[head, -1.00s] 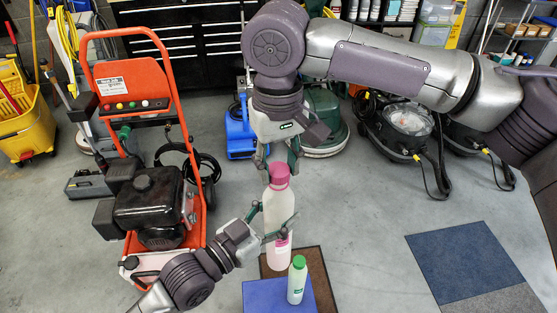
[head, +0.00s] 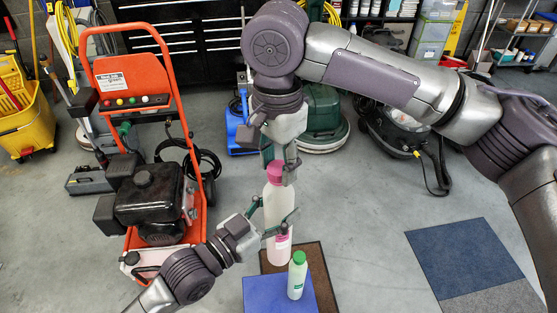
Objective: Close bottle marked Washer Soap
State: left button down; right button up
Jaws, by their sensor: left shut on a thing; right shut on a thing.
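The bottle (head: 277,214) is tall and white with a pink label and a pink cap (head: 275,173). It stands upright, and its label text is too small to read. My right gripper (head: 278,168) comes down from above and is shut on the pink cap at the bottle's top. My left gripper (head: 277,222) comes in from the lower left and is shut around the bottle's body. I cannot tell how far the cap is screwed on, as the fingers partly hide it.
A small white bottle with a green cap (head: 297,278) stands on a blue box (head: 262,297) in front. A brown mat (head: 313,262) lies beside it, and blue and grey mats (head: 463,262) lie at right. An orange pressure washer (head: 130,70) stands at left.

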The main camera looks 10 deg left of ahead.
jog(key=m, duration=0.4)
jog(key=shift+m, duration=0.3)
jog(key=m, duration=0.3)
jog(key=shift+w+m, duration=0.1)
jog(key=shift+m, duration=0.3)
jog(key=o, duration=0.7)
jog(key=shift+r, duration=2.25)
jog(key=shift+c, duration=0.5)
